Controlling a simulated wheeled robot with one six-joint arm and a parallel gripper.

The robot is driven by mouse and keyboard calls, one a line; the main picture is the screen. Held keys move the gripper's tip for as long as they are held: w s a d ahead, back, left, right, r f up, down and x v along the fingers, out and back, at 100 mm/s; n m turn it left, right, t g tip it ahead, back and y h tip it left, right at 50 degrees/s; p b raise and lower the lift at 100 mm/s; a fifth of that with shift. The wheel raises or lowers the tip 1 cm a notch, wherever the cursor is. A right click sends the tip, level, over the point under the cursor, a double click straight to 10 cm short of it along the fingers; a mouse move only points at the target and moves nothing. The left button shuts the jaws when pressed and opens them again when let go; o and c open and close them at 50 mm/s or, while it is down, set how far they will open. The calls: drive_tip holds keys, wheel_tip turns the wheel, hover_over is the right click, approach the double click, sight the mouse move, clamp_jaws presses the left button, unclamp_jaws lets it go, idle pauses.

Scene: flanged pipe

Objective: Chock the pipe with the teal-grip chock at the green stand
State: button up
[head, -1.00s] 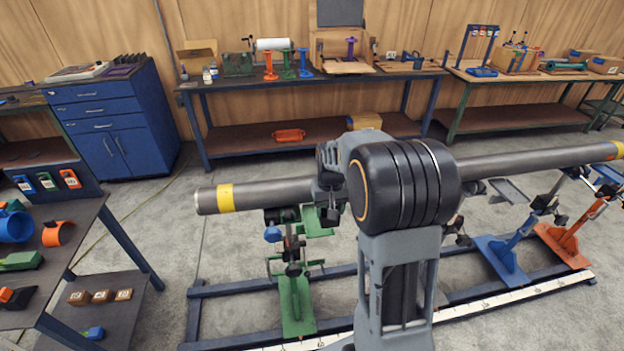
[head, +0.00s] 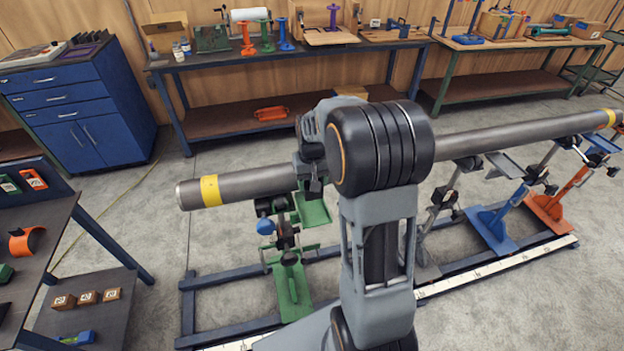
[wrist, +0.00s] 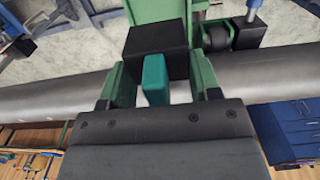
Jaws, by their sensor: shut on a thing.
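The grey pipe (head: 250,184) with yellow bands lies across the stands; it also crosses the wrist view (wrist: 50,97). The green stand (head: 291,288) is under its left part, and a green part of it shows at the top of the wrist view (wrist: 155,10). My gripper (wrist: 157,82) is shut on the teal grip of the chock, whose black block (wrist: 156,48) points towards the green stand. The block overlaps the pipe's edge in the picture; I cannot tell whether they touch. In the head view my arm hides the chock, and the gripper is at the pipe above the green stand.
A blue stand (head: 493,230) and an orange stand (head: 549,207) stand further right on the rail frame. A black roller (wrist: 216,38) is beside the chock. A dark side table (head: 30,240) is at the left. Floor between the frame and the back bench is clear.

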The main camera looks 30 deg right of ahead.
drive_tip(key=shift+f+b, duration=2.4)
drive_tip(key=shift+f, duration=1.05)
drive_tip(key=shift+w+d, duration=0.25)
drive_tip(key=shift+w, duration=0.95)
drive_tip(key=o, duration=1.1)
drive_tip(key=shift+r+p, duration=0.15)
drive_tip(key=shift+p, duration=0.2)
drive_tip(key=shift+s+a+r+p, duration=0.1)
drive_tip(key=shift+s+r+p, duration=0.05)
drive_tip(key=shift+r+p, duration=0.8)
drive_tip(key=shift+s+d+r+p, duration=0.15)
drive_tip(key=shift+r+p, duration=0.45)
drive_tip(key=shift+r, duration=0.7)
drive_tip(key=shift+s+a+r+p, duration=0.2)
drive_tip(key=shift+r+p, duration=0.6)
drive_tip(key=shift+r, duration=0.3)
